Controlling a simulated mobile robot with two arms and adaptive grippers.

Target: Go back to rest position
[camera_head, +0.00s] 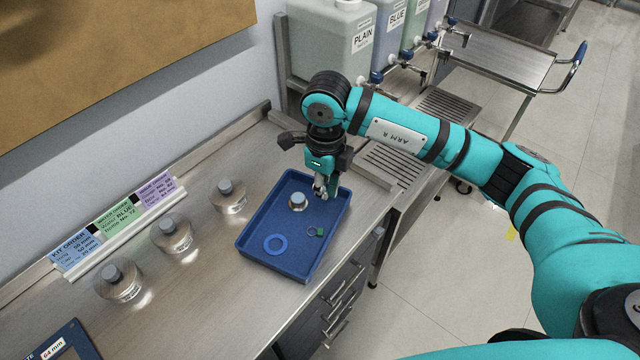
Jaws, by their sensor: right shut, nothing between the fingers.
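My right gripper (320,190) points down over the far right part of a blue tray (253,262). It is shut with nothing held, and it is apart from the things in the tray as far as I can see. My right arm reaches in from the right edge. My left gripper does not show.
Several glass flasks with grey stoppers (172,234) stand left of the tray. Label cards (118,222) stand behind them. Big containers with taps (335,50) stand at the back. A steel cart (495,55) is at the back right. The floor (430,270) at right is clear.

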